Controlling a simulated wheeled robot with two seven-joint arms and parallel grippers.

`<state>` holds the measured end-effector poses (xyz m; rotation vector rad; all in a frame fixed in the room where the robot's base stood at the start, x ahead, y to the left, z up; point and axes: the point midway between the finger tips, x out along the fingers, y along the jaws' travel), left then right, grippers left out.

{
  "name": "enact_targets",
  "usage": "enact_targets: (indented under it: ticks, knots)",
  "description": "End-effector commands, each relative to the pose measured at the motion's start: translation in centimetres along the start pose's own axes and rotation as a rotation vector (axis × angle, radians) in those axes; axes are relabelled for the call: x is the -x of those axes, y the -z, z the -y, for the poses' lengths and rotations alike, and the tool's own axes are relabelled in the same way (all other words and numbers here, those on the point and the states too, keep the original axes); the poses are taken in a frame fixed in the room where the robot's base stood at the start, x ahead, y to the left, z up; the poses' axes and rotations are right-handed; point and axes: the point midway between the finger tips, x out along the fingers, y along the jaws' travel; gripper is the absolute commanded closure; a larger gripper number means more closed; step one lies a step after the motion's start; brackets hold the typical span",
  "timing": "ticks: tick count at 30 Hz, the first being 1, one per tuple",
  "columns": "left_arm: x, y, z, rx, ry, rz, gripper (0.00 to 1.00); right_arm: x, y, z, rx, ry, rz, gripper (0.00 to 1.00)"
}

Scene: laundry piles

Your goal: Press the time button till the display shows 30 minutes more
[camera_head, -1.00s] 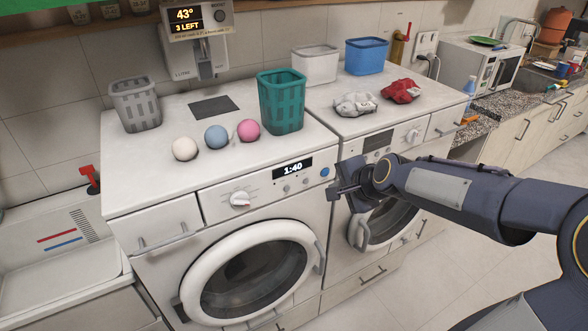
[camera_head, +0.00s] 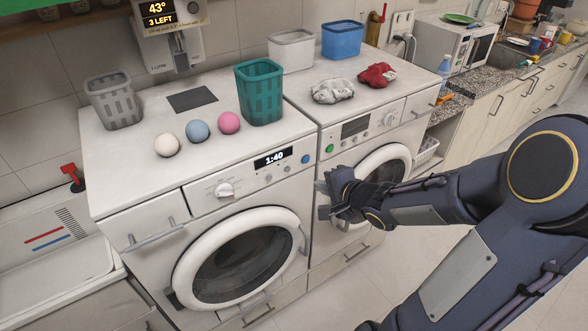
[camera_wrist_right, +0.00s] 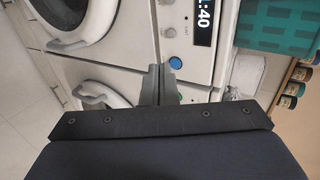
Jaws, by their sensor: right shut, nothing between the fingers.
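The left washing machine (camera_head: 235,200) has a display (camera_head: 272,158) reading 1:40. Small grey buttons (camera_head: 268,178) sit below the display, and a blue round button (camera_head: 305,159) is at the panel's right end. The labels are too small to read, so I cannot tell which is the time button. My right gripper (camera_head: 324,196) is shut and empty, below and right of the blue button and apart from the panel. In the right wrist view the shut fingertips (camera_wrist_right: 160,72) appear close to the blue button (camera_wrist_right: 175,62); the display (camera_wrist_right: 204,22) is partly cut off. My left gripper is not in view.
On top stand a teal basket (camera_head: 260,92), a grey basket (camera_head: 113,101) and three balls (camera_head: 197,131). A second machine (camera_head: 360,128) with its own panel stands at right, behind my right gripper.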

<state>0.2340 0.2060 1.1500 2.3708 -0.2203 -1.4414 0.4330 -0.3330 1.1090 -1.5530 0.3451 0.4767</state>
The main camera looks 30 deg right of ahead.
Motion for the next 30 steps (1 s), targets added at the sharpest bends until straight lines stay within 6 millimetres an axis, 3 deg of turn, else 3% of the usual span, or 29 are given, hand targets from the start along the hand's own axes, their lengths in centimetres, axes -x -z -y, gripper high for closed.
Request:
enact_targets:
  ticks: [9, 14, 24, 28, 30]
  knots:
    - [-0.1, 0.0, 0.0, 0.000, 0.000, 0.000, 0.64, -0.1, 0.0, -0.1, 0.000, 0.000, 0.002, 1.00]
    - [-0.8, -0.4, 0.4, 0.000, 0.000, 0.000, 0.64, -1.3, 0.0, -0.4, 0.000, -0.001, 0.002, 1.00]
    - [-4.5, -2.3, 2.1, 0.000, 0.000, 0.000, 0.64, -8.2, -0.2, -0.6, 0.000, 0.001, 0.006, 1.00]
    - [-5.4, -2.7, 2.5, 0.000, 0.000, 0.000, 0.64, -10.7, -0.2, -0.4, 0.000, 0.000, 0.005, 1.00]
    - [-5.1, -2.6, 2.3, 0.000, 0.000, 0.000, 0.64, -11.4, -0.2, 0.7, 0.002, 0.001, 0.005, 1.00]
